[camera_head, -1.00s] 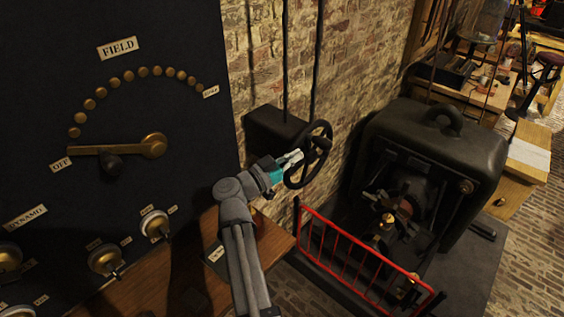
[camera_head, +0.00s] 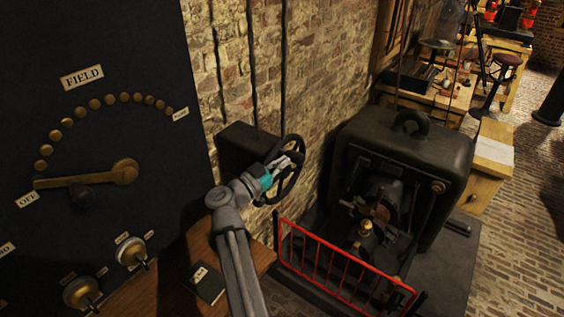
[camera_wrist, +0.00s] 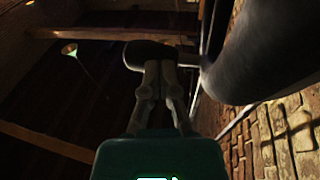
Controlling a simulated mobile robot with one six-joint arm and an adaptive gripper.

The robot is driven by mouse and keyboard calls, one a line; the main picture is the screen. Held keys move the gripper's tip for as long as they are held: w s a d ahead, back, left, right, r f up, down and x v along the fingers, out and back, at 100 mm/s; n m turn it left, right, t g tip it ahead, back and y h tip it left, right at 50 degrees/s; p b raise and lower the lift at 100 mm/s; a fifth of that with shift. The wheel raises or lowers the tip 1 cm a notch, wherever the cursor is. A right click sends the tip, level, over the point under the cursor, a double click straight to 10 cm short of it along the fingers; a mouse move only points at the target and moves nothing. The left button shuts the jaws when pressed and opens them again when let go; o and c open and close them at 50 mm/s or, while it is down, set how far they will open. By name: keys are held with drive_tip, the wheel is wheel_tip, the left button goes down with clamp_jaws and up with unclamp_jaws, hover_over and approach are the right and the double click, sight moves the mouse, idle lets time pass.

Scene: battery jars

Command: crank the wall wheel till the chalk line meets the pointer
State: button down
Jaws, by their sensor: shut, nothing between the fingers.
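The black wall wheel (camera_head: 301,148) stands out from a dark box on the brick wall, in the middle of the head view. My gripper (camera_head: 288,163) is at the wheel, its fingers overlapping the wheel's face. In the wrist view, my gripper (camera_wrist: 157,67) has its fingers together with nothing between them. A dark rounded bar (camera_wrist: 160,53), probably the crank handle, lies just beyond the fingertips; I cannot tell whether they touch. A thick dark curve, probably the wheel's rim (camera_wrist: 265,48), fills the upper right there. I cannot make out the chalk line or the pointer.
A dark switchboard (camera_head: 110,45) stands at the left, with a wooden bench and a dark book (camera_head: 205,284) below it. A red railing (camera_head: 340,268) fronts a large black machine (camera_head: 420,150) at the right. Brick wall (camera_wrist: 292,125) runs close on the right of the wrist view.

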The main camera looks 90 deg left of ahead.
drive_tip(key=shift+w+a+r+g+p, duration=0.3)
drive_tip(key=shift+r+p, duration=0.2)
drive_tip(key=shift+p, duration=0.5)
drive_tip(key=shift+a+h+p, duration=0.2)
drive_tip(key=shift+h+p, duration=0.15)
drive_tip(key=shift+h, duration=0.05)
drive_tip(key=shift+d+f, duration=0.1)
drive_tip(key=shift+d, duration=0.05)
drive_tip(key=v, duration=1.3)
drive_tip(key=shift+s+d+b, duration=0.25)
drive_tip(key=shift+d+b, duration=0.05)
drive_tip(key=shift+b, duration=0.15)
